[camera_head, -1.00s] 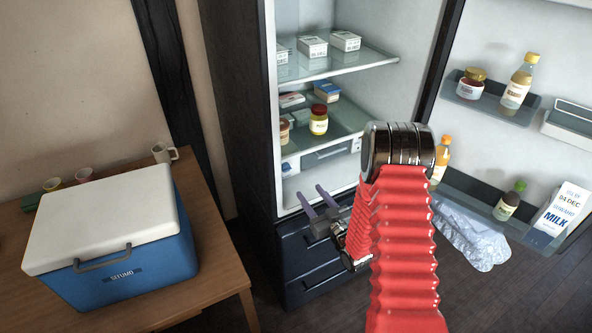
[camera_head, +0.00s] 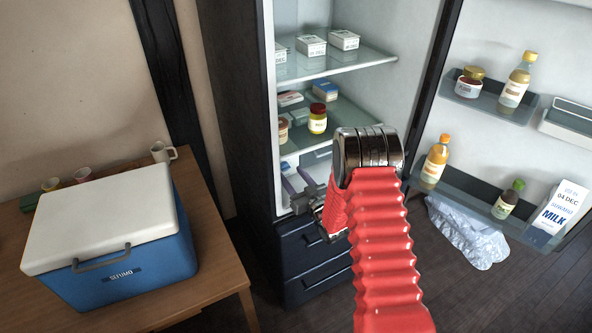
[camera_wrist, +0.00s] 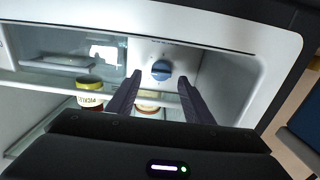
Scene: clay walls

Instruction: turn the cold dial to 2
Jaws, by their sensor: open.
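The cold dial (camera_wrist: 161,70) is a round blue knob on a pale panel inside the fridge, with small marks around it. Its exact setting is too small to read. In the head view it is a small blue spot (camera_head: 285,166) under the lower shelf, at the left. My gripper (camera_wrist: 159,76) is open and empty. In the wrist view its two dark fingers point toward the dial, one to each side of it; I cannot tell how far apart they are in depth. In the head view my gripper (camera_head: 297,179) is at the fridge's lower opening.
Jars (camera_head: 317,118) and boxes (camera_head: 344,40) stand on the glass shelves (camera_head: 345,62) above. The open fridge door (camera_head: 440,100) with bottles is on the right. A blue cooler (camera_head: 120,270) sits on a wooden table at left.

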